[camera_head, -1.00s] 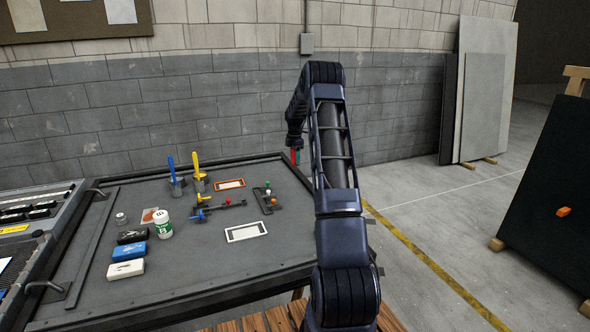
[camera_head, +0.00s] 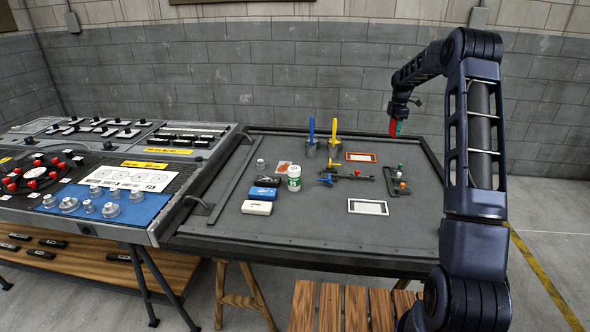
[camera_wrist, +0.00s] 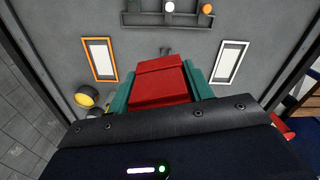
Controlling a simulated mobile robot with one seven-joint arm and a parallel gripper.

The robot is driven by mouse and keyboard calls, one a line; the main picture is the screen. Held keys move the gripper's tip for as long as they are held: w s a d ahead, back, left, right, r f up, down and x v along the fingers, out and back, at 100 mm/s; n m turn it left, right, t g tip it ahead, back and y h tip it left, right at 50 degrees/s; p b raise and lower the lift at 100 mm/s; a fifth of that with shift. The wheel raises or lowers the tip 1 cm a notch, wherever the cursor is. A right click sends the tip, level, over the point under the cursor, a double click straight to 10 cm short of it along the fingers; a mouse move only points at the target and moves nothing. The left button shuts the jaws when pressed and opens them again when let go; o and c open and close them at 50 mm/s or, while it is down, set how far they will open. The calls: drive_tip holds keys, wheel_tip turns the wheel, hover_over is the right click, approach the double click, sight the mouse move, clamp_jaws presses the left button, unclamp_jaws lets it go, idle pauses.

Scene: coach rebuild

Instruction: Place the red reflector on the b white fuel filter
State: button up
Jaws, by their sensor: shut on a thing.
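My gripper (camera_head: 398,127) is raised over the far right part of the grey table. In the wrist view, its teal fingers (camera_wrist: 163,86) are shut on a red block, the red reflector (camera_wrist: 160,82). The reflector also shows red at the gripper's tip in the head view (camera_head: 393,127). A white jar with a green label (camera_head: 294,178) stands upright on the table, left of middle. A white block (camera_head: 257,207) lies at the table's front left. I cannot tell which of these, if either, is the white fuel filter.
Blue (camera_head: 263,194) and black (camera_head: 265,181) blocks lie beside the white one. Two cups with a blue (camera_head: 311,130) and a yellow handle (camera_head: 333,128) stand at the back. Orange (camera_head: 361,157) and white (camera_head: 367,207) frames lie flat. A rack (camera_head: 397,182) is at right; a console (camera_head: 115,170) adjoins left.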

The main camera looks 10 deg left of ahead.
drive_tip(key=s+a+r+n, duration=0.2)
drive_tip(key=a, duration=0.9)
drive_tip(key=s+a+r+n, duration=0.1)
drive_tip(key=s+a+r, duration=0.1)
drive_tip(key=a, duration=1)
wheel_tip(320, 180, up, 3)
drive_tip(key=n, duration=0.3)
hover_over(294, 168)
wheel_tip(294, 168, down, 19)
drive_tip(key=shift+f, duration=0.1)
drive_tip(key=shift+f, duration=0.15)
drive_tip(key=o, duration=1)
drive_tip(key=shift+c, duration=0.2)
